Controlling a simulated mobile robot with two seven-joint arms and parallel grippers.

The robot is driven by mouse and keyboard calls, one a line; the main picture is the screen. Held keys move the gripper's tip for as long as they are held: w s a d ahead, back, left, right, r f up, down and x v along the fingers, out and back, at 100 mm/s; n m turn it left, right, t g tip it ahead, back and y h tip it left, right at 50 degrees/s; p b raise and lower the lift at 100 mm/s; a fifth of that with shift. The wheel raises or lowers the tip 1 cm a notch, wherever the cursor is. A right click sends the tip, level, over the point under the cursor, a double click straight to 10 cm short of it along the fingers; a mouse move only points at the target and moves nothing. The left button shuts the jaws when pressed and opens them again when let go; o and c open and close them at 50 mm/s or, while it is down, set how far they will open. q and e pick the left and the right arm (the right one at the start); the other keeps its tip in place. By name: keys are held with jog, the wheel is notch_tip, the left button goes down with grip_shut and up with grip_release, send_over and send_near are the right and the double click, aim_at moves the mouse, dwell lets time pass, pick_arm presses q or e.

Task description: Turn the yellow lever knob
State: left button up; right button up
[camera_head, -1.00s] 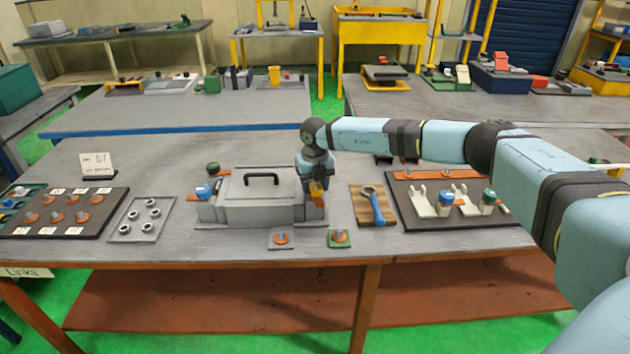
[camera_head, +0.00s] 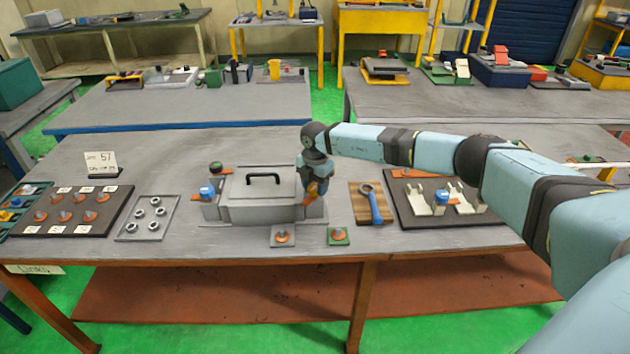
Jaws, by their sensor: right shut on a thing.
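The yellow lever knob (camera_head: 312,189) shows as a small yellow-orange patch at the right end of the grey box with the black handle (camera_head: 262,200). My right gripper (camera_head: 313,186) comes down over it from the arm above and is shut on it. The gripper's dark fingers hide most of the knob and any lever under it. My left gripper is not in the picture.
A wooden board with a blue wrench (camera_head: 375,206) lies right of the box. A dark fixture board (camera_head: 420,217) lies further right, partly behind my arm. Two small plates, grey (camera_head: 283,242) and green (camera_head: 338,241), lie in front. A nut tray (camera_head: 147,232) is at left.

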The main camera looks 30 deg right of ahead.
jog(key=m+p, duration=0.1)
jog(key=m, duration=0.1)
jog(key=r+m+p, duration=0.1)
jog(key=shift+w+m, duration=0.15)
jog(key=shift+m, duration=0.25)
jog(key=m+p, duration=0.2)
jog(key=m, duration=0.1)
jog(key=shift+d, duration=0.1)
jog(key=shift+m+p, duration=0.6)
jog(key=shift+m, duration=0.4)
jog(key=shift+f, duration=0.1)
jog(key=o, duration=0.7)
jog(key=shift+c, duration=0.2)
jog(key=shift+o, duration=1.2)
jog(key=shift+f, duration=0.15)
